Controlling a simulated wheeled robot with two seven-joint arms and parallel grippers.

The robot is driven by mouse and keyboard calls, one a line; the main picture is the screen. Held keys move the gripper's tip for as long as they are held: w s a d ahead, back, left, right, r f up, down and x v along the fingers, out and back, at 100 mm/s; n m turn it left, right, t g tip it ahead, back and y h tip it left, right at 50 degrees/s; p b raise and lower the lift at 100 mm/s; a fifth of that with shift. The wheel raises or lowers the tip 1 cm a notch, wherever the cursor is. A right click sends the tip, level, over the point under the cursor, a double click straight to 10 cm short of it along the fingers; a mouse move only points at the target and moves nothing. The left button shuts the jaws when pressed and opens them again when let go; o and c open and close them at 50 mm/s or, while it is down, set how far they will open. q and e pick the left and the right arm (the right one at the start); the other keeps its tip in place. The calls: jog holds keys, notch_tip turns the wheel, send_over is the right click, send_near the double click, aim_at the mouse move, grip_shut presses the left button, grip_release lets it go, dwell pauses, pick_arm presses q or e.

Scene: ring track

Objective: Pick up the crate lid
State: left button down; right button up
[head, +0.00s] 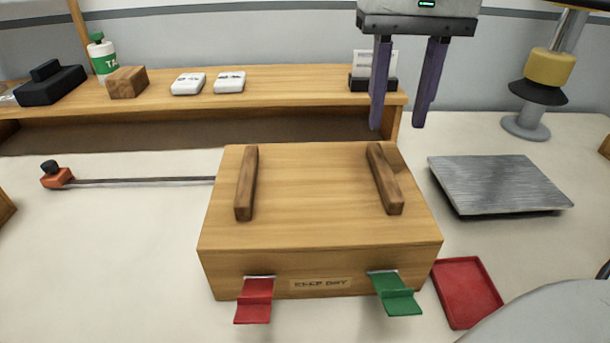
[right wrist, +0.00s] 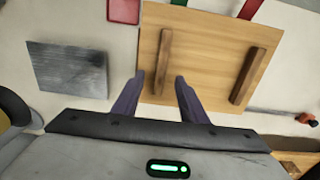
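The crate lid (head: 310,190) is a flat wooden top on a wooden crate (head: 220,275) in the middle of the table. It has two dark wooden bars, a left bar (head: 246,185) and a right bar (head: 385,180). On the crate's front, a red latch (head: 254,300) and a green latch (head: 396,293) stick out and downward, beside a "KEEP DRY" label. My right gripper (head: 397,126) is open and empty, above and behind the right bar. In the right wrist view, its fingertips (right wrist: 160,75) point toward the lid (right wrist: 210,60) near that bar (right wrist: 163,60). My left gripper is not in view.
A grey metal plate (head: 500,184) and a red tray (head: 467,292) lie right of the crate. A bar clamp (head: 140,181) reaches the crate's left side. Behind is a wooden shelf (head: 300,83) with small items. A yellow-and-black stand (head: 540,90) is back right. The front left table is clear.

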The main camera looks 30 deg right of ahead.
aim_at(384, 168)
notch_tip(384, 168, down, 9)
jog(key=shift+w+a+r+b, duration=0.1)
jog(key=shift+a+b, duration=0.05)
jog(key=shift+b, duration=0.4)
jog(key=shift+c, duration=0.3)
jog(key=shift+w+r, duration=0.1)
grip_shut()
